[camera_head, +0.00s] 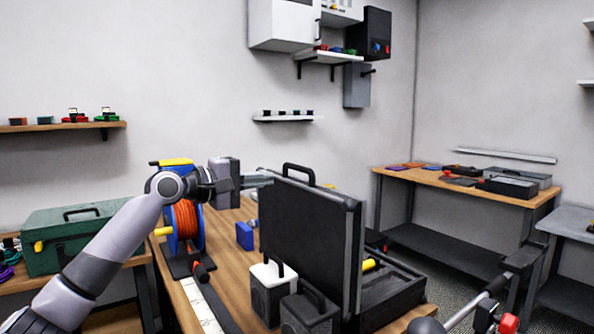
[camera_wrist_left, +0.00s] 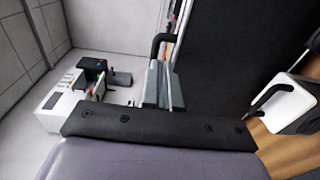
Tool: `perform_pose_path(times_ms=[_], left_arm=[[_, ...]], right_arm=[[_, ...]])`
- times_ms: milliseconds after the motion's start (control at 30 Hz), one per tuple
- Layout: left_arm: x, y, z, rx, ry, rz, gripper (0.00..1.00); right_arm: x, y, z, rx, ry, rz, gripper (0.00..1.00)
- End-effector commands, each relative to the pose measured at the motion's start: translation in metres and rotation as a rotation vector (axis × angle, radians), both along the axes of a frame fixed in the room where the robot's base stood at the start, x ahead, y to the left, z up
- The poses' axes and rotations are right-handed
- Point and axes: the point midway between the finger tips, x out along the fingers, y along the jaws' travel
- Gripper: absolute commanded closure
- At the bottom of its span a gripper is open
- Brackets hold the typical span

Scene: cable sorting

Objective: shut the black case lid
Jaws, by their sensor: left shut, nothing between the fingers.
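The black case lid (camera_head: 300,235) stands open, close to upright, with a handle (camera_head: 300,171) on its top edge. The case's lower half (camera_head: 385,295) lies open to the right of the lid, partly hidden by it. My left gripper (camera_head: 258,179) is shut and empty at the upper left corner of the lid, on its outer side. In the left wrist view its shut fingers (camera_wrist_left: 162,85) are beside the dark lid (camera_wrist_left: 225,60), near the handle (camera_wrist_left: 158,45). I cannot tell whether they touch. My right gripper is not seen.
An orange cable reel (camera_head: 184,222) stands behind my left arm. A white-topped black box (camera_head: 270,285) and a dark box (camera_head: 310,314) stand before the lid. A small blue box (camera_head: 244,236) is left of it. A green toolbox (camera_head: 75,240) is at far left.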

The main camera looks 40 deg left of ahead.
Motion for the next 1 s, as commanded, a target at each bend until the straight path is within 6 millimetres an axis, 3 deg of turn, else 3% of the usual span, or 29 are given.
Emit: perform_pose_path(times_ms=[600,1000], left_arm=[[0.078,-0.019,-0.001,-0.002,-0.003,0.0,1.0],[0.093,-0.023,-0.005,0.002,0.0,0.001,1.0]], right_arm=[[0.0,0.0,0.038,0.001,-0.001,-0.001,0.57],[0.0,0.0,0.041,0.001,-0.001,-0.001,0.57]])
